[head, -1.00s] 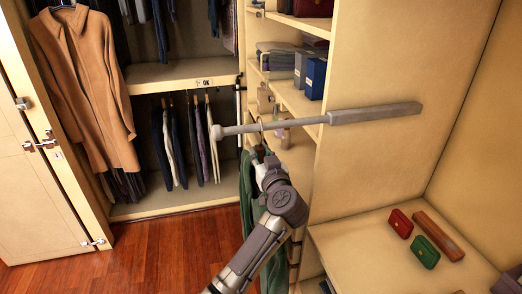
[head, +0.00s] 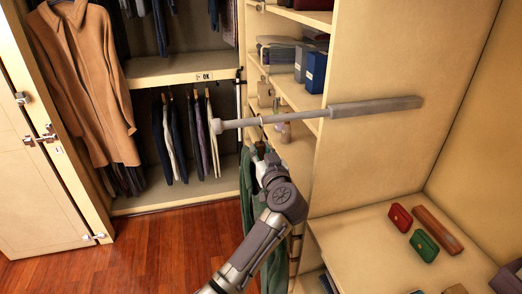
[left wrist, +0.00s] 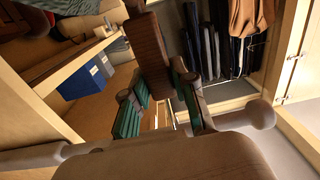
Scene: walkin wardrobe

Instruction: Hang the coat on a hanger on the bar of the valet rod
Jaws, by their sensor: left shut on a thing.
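The valet rod (head: 340,112) sticks out leftward from the side panel and ends in a round knob; its knob also shows in the left wrist view (left wrist: 260,115). My left gripper (head: 262,163) is just below the rod, shut on the coat's hanger (head: 260,147). A thin hook or ring shows at the rod above the gripper; I cannot tell whether it rests on the rod. My right gripper is out of view.
A brown coat (head: 85,80) hangs at the left. Several garments (head: 180,140) hang in the open wardrobe behind. Shelves with blue boxes (head: 316,72) stand behind the rod. A low ledge (head: 355,235) at the right holds small red and green cases. The floor at the left is clear.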

